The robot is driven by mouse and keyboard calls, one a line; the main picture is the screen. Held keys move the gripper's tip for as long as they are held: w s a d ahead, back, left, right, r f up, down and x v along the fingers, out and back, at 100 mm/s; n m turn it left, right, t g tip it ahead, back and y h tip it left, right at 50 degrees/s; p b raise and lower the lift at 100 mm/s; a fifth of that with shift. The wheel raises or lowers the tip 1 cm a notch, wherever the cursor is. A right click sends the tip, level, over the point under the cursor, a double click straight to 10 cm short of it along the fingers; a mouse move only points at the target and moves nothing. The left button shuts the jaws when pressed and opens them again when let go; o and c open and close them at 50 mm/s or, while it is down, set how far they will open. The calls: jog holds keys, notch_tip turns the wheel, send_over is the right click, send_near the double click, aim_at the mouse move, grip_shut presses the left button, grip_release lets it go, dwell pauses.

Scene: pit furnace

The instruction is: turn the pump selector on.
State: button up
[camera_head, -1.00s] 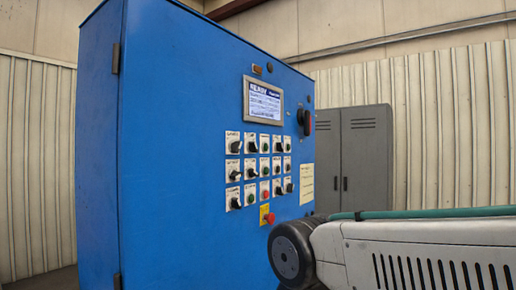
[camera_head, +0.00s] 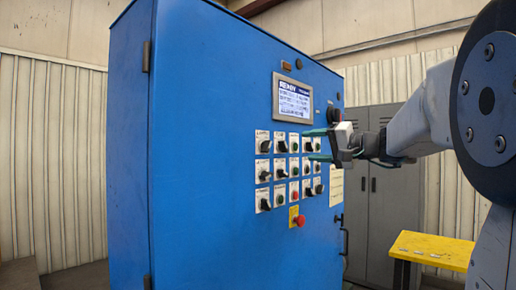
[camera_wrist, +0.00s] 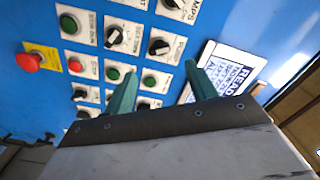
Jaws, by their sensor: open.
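The blue cabinet (camera_head: 215,120) carries a grid of small white-plated switches and buttons. In the wrist view a plate with a label ending in "MPS" (camera_wrist: 177,10) is cut off by the top edge; its knob is not clearly seen. A black selector knob (camera_wrist: 159,47) sits below it in the picture. I cannot read for sure which label says pump. My gripper (camera_head: 313,145) is open, its teal fingers in front of the right part of the grid. In the wrist view my gripper (camera_wrist: 158,70) has nothing between its fingertips; contact with the panel cannot be told.
A red mushroom button (camera_head: 299,221) on a yellow plate sits below the grid. A display (camera_head: 293,98) is above it. A dark rotary handle (camera_head: 335,115) is right of the display. Grey lockers (camera_head: 385,215) and a yellow table (camera_head: 432,248) stand at the right.

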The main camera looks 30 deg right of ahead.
aim_at(286, 147)
jog(key=shift+x, duration=3.95)
jog(key=shift+f, duration=0.1)
jog(key=c, duration=1)
